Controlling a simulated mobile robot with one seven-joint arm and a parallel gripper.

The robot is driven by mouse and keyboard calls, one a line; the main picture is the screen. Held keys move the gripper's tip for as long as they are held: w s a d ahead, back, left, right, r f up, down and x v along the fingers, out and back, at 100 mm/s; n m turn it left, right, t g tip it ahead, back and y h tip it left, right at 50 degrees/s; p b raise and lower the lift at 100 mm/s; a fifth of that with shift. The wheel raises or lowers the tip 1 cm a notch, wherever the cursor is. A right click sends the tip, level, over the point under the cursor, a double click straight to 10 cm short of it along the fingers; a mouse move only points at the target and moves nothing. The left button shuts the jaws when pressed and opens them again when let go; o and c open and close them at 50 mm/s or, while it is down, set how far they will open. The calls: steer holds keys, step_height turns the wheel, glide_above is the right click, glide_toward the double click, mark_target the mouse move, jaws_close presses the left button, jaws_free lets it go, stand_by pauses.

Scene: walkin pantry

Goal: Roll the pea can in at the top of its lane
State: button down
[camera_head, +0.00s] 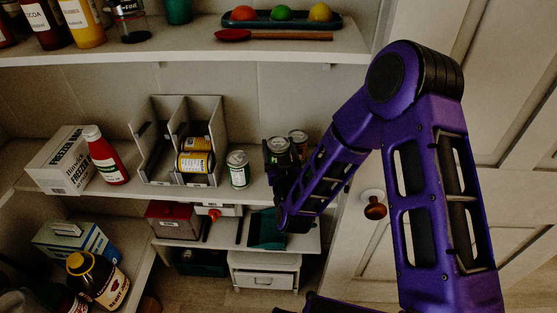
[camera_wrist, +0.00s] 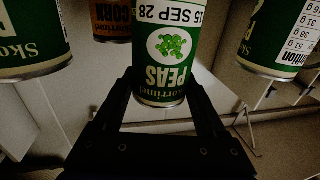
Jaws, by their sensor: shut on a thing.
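A pea can (camera_wrist: 165,60) with a green and white label sits between my gripper's fingers (camera_wrist: 162,98) in the wrist view. In the head view its top (camera_head: 279,145) shows above my dark gripper (camera_head: 279,165), at the right end of the middle shelf. My gripper is shut on this can, which stands upright. The grey two-lane can rack (camera_head: 148,130) stands to the left on the same shelf. Its left lane looks empty; its right lane holds yellow-labelled cans (camera_head: 195,163) lying on their sides. I cannot tell whether the held can touches the shelf.
Another green can (camera_head: 238,169) stands between rack and gripper. One more can (camera_head: 298,140) stands behind the held one. The wrist view shows pea cans at left (camera_wrist: 35,40) and right (camera_wrist: 280,40), and a corn can (camera_wrist: 112,20). A red bottle (camera_head: 105,158) and freezer-bag box (camera_head: 62,160) are left.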

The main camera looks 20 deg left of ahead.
steer(key=shift+f+b, duration=0.5)
steer(key=shift+f, duration=1.3)
steer(key=shift+f, duration=0.1)
steer(key=shift+f, duration=0.15)
jaws_free()
